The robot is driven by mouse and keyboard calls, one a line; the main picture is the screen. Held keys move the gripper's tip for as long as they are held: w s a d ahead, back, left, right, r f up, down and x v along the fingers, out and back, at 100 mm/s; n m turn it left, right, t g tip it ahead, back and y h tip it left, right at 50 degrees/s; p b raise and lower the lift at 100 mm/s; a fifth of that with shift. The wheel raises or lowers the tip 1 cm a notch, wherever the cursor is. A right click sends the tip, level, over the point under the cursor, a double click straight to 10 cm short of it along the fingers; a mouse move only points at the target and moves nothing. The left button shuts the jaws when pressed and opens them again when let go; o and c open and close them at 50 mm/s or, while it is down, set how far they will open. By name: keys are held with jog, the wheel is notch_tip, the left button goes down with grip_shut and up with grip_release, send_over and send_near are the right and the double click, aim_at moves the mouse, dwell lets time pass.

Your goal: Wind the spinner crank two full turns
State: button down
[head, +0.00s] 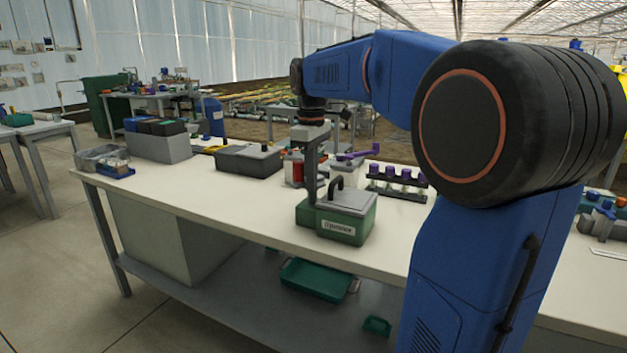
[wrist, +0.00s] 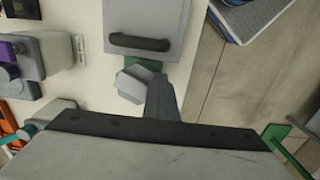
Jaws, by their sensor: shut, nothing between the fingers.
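A green box (head: 348,225) with a grey lid and a black bar handle (head: 337,185) stands near the bench's front edge; its front label is hard to read. The lid and handle (wrist: 140,42) show at the top of the wrist view. My gripper (head: 311,197) points down at the box's left end, shut and empty; I cannot tell if it touches the box. Its grey finger (wrist: 161,98) lies beside a light grey hexagonal piece (wrist: 132,86). A purple crank-like arm (head: 357,155) tops a pale pot (head: 344,172) behind the box. A purple part (wrist: 8,48) shows at the wrist view's left.
A rack with purple caps (head: 398,184) stands right of the pot. A red-and-white container (head: 293,170) and a dark grey lidded box (head: 248,161) stand behind and left. The bench top (head: 190,190) is bare at front left. A green tray (head: 316,281) is on the lower shelf.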

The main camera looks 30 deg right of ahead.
aim_at(299, 176)
jog(key=shift+w+a, duration=0.6)
jog(key=shift+a, duration=0.05)
jog(key=shift+w+a, duration=0.3)
jog(key=shift+w, duration=0.65)
